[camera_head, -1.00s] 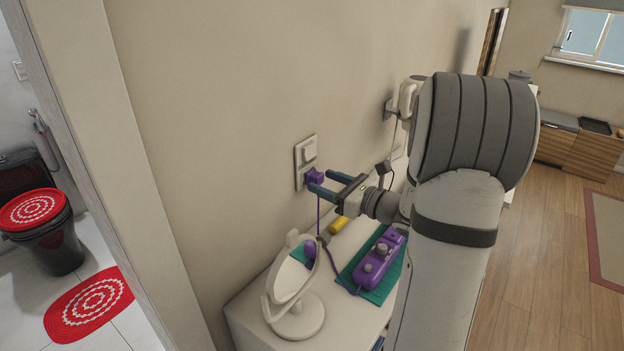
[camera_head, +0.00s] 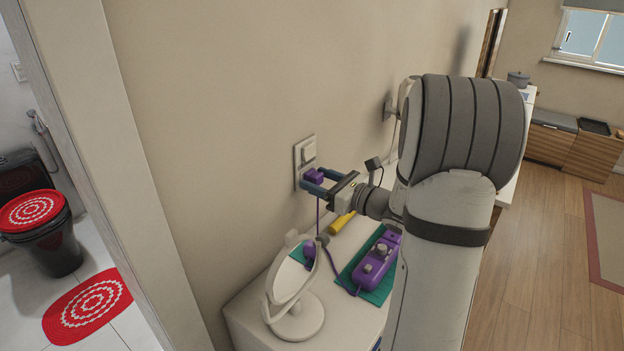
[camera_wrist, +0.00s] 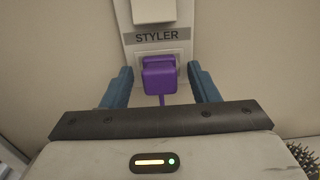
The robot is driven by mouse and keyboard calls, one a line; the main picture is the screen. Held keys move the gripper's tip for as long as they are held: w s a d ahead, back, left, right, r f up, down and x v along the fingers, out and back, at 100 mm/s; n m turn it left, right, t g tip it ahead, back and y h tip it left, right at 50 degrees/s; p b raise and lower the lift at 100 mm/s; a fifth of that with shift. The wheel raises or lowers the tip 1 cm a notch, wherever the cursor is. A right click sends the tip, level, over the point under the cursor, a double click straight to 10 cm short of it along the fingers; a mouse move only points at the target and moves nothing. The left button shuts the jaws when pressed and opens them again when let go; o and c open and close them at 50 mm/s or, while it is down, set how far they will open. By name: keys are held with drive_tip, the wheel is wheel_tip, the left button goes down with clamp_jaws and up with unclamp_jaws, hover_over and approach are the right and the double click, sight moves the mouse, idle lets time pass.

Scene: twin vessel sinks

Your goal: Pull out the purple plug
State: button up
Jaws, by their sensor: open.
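The purple plug (camera_head: 313,176) sits in the lower socket of a wall plate (camera_head: 297,165), with its cord hanging down. In the wrist view the purple plug (camera_wrist: 159,76) lies between my two blue fingers, with a gap on each side, below a label reading "STYLER". My gripper (camera_head: 314,182) is open around the plug, its fingertips close to the wall plate; it also shows in the wrist view (camera_wrist: 160,82). The purple device (camera_head: 377,262) on the cabinet has a purple cord.
A white round mirror (camera_head: 293,283) stands on the white cabinet (camera_head: 253,310) below the plug. A green mat (camera_head: 350,272) and a yellow object (camera_head: 341,222) lie there too. The wall is close behind the plate. A brush (camera_wrist: 303,156) shows at lower right in the wrist view.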

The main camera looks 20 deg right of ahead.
sight(320, 181)
drive_tip(key=shift+c, duration=0.2)
idle(0.6)
clamp_jaws()
idle(0.5)
drive_tip(key=shift+s, duration=0.1)
drive_tip(key=shift+v, duration=2.9)
